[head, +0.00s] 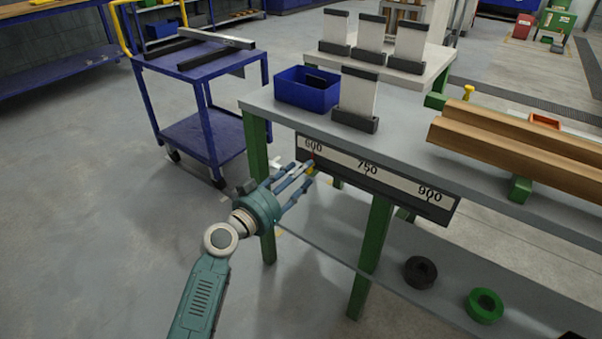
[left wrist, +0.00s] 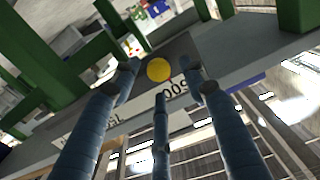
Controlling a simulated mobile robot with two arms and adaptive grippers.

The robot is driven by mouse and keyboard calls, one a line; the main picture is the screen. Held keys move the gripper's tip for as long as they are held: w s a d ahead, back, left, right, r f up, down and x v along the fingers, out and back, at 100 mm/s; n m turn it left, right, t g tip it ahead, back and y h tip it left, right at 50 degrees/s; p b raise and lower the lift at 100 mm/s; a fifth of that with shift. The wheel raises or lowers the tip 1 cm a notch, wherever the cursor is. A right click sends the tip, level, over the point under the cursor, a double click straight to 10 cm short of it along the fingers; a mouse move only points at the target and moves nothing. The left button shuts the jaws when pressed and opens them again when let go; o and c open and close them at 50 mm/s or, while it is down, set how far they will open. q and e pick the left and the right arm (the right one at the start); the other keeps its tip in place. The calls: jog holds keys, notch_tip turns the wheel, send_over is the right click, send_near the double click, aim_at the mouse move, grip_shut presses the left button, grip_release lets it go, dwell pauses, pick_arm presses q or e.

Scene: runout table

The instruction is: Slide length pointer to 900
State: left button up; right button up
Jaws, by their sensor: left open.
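The length scale (head: 390,178) is a white strip on a dark bar along the table's front edge, marked 600, 750 and 900 from left to right. The yellow pointer (head: 310,168) is at the left end, near the 600 mark, partly hidden by my fingers. In the left wrist view the pointer's round yellow knob (left wrist: 159,69) shows between the spread fingers, by the upside-down 600 mark. My left gripper (head: 305,173) is open at the knob, with fingers around it. I cannot tell whether they touch it. My right gripper is not in view.
The grey table (head: 405,128) carries a blue bin (head: 307,92), a white upright plate on a dark base (head: 357,98) and wooden beams (head: 520,145). A black ring (head: 420,271) and a green ring (head: 485,306) lie on the lower shelf. A blue cart (head: 200,70) stands at the left.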

pick_arm(q)
jog(key=shift+w+d, duration=0.35)
jog(key=shift+w, duration=0.1)
grip_shut()
